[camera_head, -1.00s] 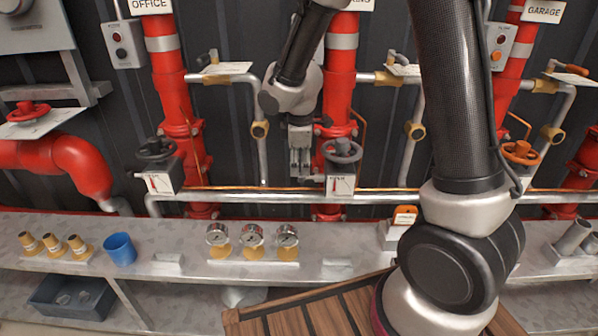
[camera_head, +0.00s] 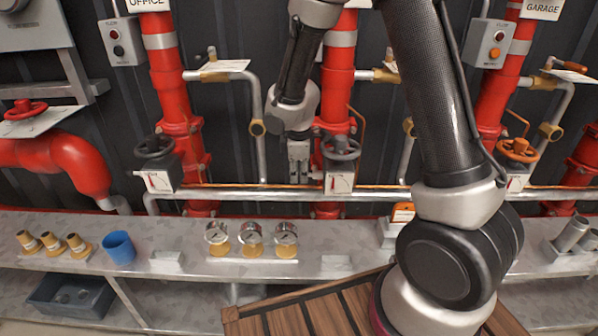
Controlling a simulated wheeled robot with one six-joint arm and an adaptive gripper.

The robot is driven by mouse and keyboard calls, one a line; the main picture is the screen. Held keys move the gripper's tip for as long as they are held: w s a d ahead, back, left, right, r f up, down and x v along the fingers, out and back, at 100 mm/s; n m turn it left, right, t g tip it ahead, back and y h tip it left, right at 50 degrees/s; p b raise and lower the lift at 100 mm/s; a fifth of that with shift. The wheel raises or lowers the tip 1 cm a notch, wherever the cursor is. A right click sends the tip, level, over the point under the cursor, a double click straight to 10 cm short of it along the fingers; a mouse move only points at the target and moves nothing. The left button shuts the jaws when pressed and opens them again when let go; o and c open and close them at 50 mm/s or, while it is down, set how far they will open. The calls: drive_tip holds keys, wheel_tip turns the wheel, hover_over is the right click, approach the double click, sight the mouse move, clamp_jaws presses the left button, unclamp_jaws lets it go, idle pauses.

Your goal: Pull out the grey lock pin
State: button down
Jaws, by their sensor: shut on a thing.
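My gripper (camera_head: 299,172) points down in front of the dark wall, just left of the middle valve with the grey handwheel (camera_head: 341,148). It is shut on a small grey thing, which fits the grey lock pin. The fingers hide most of it, and I cannot make out its outline. I cannot tell whether the pin still sits in the valve. Below the handwheel is a white plate with a red pointer (camera_head: 339,182).
Red risers (camera_head: 337,85) stand behind my gripper. A black handwheel (camera_head: 154,147) is at left, an orange one (camera_head: 518,150) at right. A horizontal pipe (camera_head: 250,194) runs below. The metal shelf (camera_head: 200,285) holds several gauges (camera_head: 251,233) and a blue cup (camera_head: 119,247).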

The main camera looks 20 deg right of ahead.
drive_tip(key=shift+w+a, duration=0.3)
drive_tip(key=shift+a, duration=0.5)
drive_tip(key=shift+w+a, duration=0.25)
drive_tip(key=shift+a, duration=0.55)
drive_tip(key=c, duration=1.2)
unclamp_jaws()
drive_tip(key=shift+a, duration=0.1)
drive_tip(key=shift+o, duration=0.2)
drive_tip(key=shift+r, duration=0.15)
wheel_tip(320, 180, up, 12)
drive_tip(key=s, duration=0.2)
drive_tip(key=shift+s+a+f, duration=0.15)
drive_tip(key=shift+a+f, duration=0.1)
drive_tip(key=shift+a, duration=0.1)
